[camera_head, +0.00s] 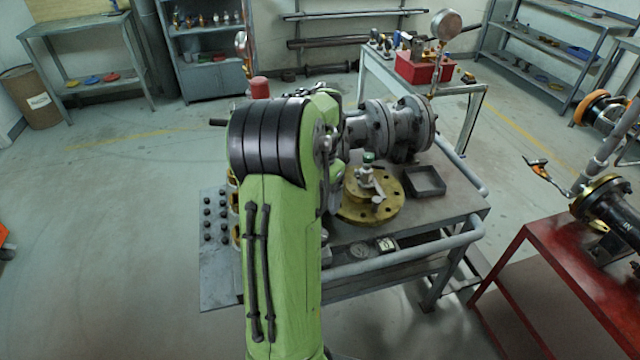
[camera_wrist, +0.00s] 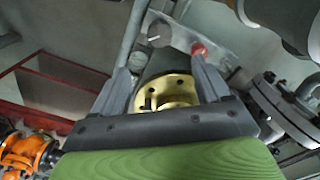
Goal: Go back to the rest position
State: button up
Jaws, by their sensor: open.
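My gripper (camera_wrist: 163,75) shows in the wrist view with its two grey fingers spread apart and nothing between the tips. Beyond the fingers lies a brass flange (camera_wrist: 178,82) with bolt holes. In the head view my green arm fills the middle and hides my gripper. The brass flange (camera_head: 352,212) lies on the grey cart (camera_head: 455,205), with a small valve (camera_head: 368,180) with a green top on it. A grey flanged gate valve body (camera_head: 410,128) stands on the cart behind it.
A red stand (camera_head: 560,262) with a dark pipe assembly is close on the right.

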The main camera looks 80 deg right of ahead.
jog(key=shift+r, duration=0.9)
